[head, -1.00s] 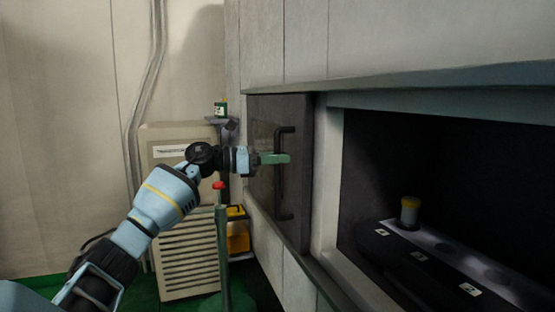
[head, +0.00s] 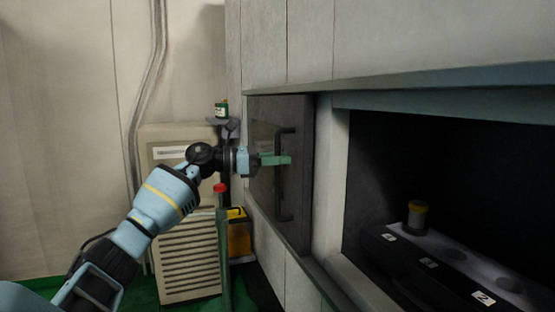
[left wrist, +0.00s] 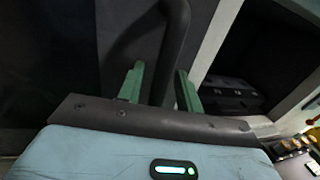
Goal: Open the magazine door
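The magazine door (head: 302,185) is a dark panel with a window, on the pale machine wall left of a wide dark opening. Its black upright bar handle (head: 284,205) also shows in the left wrist view (left wrist: 172,45). My left gripper (head: 275,160) reaches the handle at about mid-height. In the left wrist view its green fingers (left wrist: 160,88) stand apart on either side of the bar. A gap shows at the left finger; the bar looks nearer the right finger, and contact is unclear. My right gripper is not in view.
The opening (head: 385,150) shows a dark rack (head: 410,262) with numbered places and a yellow-topped cylinder (head: 417,215). A ledge runs above the door. A beige louvred cabinet (head: 185,265), a red-topped post (head: 221,188) and a yellow box (head: 238,238) stand at left.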

